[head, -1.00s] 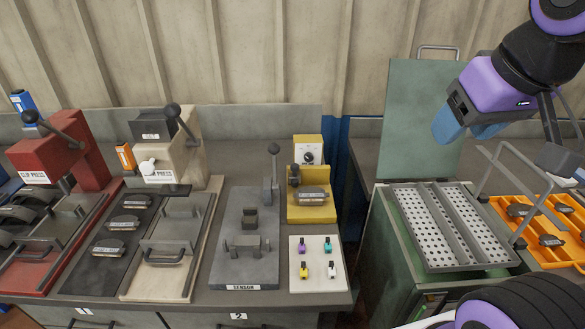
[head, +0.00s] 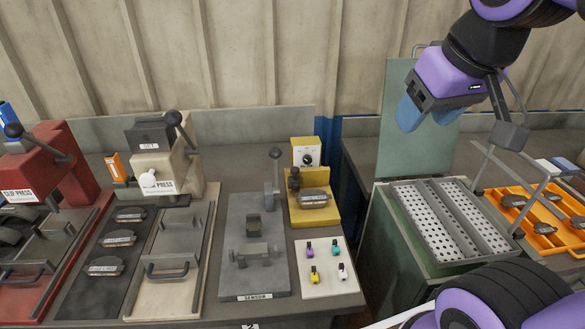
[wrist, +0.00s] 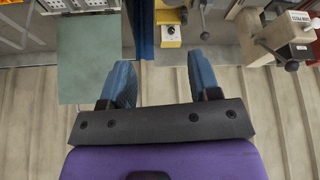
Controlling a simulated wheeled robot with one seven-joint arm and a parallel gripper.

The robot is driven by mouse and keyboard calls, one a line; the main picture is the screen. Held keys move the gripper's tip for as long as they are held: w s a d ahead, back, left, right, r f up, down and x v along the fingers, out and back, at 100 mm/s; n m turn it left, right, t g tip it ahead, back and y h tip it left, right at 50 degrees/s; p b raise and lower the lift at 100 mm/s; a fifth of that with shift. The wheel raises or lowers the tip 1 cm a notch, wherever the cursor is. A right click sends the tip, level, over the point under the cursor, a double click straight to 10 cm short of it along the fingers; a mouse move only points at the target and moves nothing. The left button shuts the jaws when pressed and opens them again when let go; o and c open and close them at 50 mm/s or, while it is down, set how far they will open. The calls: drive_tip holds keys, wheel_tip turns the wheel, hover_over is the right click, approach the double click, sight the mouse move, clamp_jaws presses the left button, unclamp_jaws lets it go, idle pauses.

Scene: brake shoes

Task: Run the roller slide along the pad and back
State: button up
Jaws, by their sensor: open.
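A yellow fixture (head: 298,213) stands on the bench, with a brake pad (head: 314,198) lying in it. A small dark upright part (head: 293,180), which looks like the roller slide, stands at the pad's left end. The rollers are too small to make out. In the wrist view, part of the yellow fixture (wrist: 168,17) shows at the top edge. My gripper (head: 425,122) is open and empty, its blue fingers pointing down. It is high up and to the right of the fixture, in front of the green panel. In the wrist view, nothing is between the fingers (wrist: 160,75).
A dial box (head: 306,152) is behind the fixture. A grey sensor station (head: 239,285) with an upright lever is left of it, and a white plate (head: 335,286) with coloured clips is in front. A green cabinet with a perforated tray (head: 404,205) is right, past a gap.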

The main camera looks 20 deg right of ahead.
drive_tip(key=w+n+g, duration=0.1)
drive_tip(key=w, duration=0.8)
drive_tip(key=n+g, duration=0.4)
drive_tip(key=n, duration=0.2)
hover_over(295, 168)
wheel_tip(295, 168, down, 24)
wheel_tip(295, 168, down, 10)
drive_tip(key=shift+s+f, duration=0.1)
drive_tip(key=shift+c, duration=0.4)
